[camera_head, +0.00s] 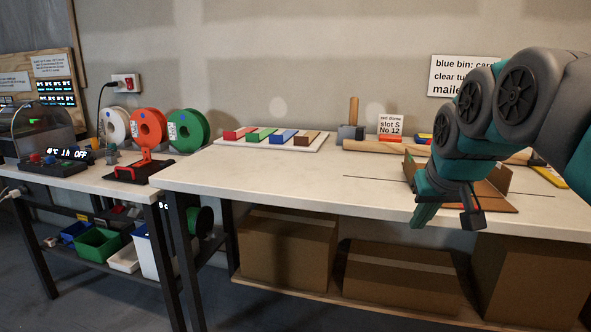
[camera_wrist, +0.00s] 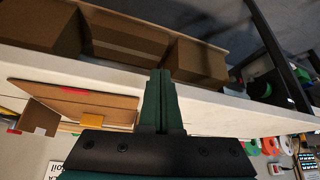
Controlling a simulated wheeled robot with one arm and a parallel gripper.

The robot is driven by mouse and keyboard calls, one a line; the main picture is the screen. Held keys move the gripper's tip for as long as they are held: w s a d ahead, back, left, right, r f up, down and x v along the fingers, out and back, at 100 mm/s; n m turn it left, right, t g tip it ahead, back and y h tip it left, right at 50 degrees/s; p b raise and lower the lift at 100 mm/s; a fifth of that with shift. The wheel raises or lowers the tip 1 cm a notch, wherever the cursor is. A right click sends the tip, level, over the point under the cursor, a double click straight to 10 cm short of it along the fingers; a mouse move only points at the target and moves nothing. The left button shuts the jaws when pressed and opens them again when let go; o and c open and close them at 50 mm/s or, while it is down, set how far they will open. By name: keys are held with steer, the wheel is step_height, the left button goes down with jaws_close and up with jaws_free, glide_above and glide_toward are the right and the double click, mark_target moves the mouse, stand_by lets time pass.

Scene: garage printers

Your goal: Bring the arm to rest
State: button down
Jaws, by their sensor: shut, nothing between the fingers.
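My arm, teal and dark grey, reaches in from the right side of the head view and bends downward. My gripper (camera_head: 421,216) hangs at the front edge of the white-topped workbench (camera_head: 290,177), in front of an opened brown cardboard piece (camera_head: 490,196). Its fingers point down. In the wrist view my gripper (camera_wrist: 161,78) is shut with its teal fingers together and nothing between them. The cardboard (camera_wrist: 75,100) lies to the left of the fingers there. Whether the gripper touches the bench edge cannot be told.
Large cardboard boxes (camera_head: 287,247) stand on the shelf below. A tray with coloured blocks (camera_head: 272,136), a mallet (camera_head: 351,132) and a cardboard tube (camera_head: 385,146) lie at the back. A side table at left holds filament spools (camera_head: 147,128). The bench's left-middle is clear.

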steer(key=s+a+f+g, duration=0.3)
steer(key=s+f, duration=0.8)
steer(key=s, duration=0.4)
steer(key=s+a+f+g, duration=0.4)
steer(key=s+f, duration=0.8)
steer(key=s, duration=0.2)
steer(key=shift+s+a+g, duration=0.3)
steer(key=shift+s+g, duration=0.1)
